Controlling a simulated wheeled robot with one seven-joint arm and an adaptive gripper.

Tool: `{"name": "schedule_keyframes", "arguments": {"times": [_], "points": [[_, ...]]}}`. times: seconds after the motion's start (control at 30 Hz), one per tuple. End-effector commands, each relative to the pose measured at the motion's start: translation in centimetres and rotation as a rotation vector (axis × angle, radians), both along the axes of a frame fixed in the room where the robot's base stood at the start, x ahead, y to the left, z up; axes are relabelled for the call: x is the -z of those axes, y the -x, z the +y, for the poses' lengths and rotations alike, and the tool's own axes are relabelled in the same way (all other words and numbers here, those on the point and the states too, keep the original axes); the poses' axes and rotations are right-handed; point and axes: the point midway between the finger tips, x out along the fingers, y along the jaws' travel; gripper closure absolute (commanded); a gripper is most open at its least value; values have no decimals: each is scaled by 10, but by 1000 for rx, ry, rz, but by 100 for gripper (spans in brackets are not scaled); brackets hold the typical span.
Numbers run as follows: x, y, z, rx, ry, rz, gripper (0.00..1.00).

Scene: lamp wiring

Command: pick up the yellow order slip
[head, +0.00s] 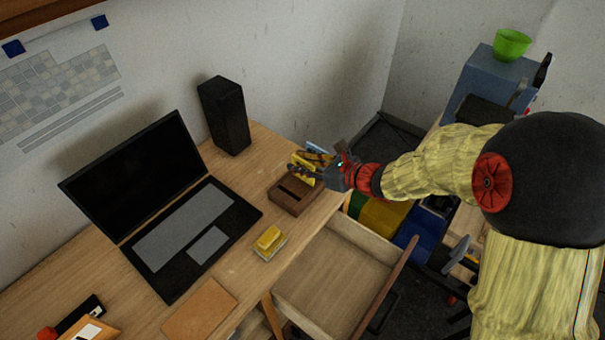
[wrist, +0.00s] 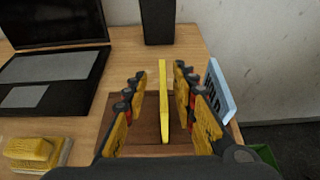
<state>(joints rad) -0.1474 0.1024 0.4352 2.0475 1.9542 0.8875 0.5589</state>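The yellow order slip (wrist: 164,100) stands upright, seen nearly edge-on, in a brown wooden block (head: 290,201) near the desk's right end. My gripper (wrist: 160,78) is open, with fingers on both sides of the slip. In the wrist view a gap shows between the slip and each set of fingers, and the right gap is narrower. In the head view my gripper (head: 318,165) is over the block, and its fingers partly hide the slip (head: 304,173).
A blue-edged card (wrist: 220,92) stands just outside my right fingers. A black speaker (head: 224,115) and a laptop (head: 150,200) stand to the left. A yellow block on a pad (head: 269,240) lies nearer the front. An open drawer (head: 335,280) juts out below the desk edge.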

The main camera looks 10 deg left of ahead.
Motion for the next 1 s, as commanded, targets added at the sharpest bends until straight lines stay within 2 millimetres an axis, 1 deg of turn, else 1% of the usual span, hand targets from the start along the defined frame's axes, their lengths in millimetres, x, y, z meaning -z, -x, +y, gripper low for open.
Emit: {"name": "schedule_keyframes", "arguments": {"times": [0.1,0.23,0.33,0.57,1.0], "points": [[6,-12,14,-2,1,0,73],[12,-19,26,-1,0,0,73],[13,-22,30,0,0,0,73],[13,-22,30,1,0,0,73],[13,-22,30,1,0,0,98]]}}
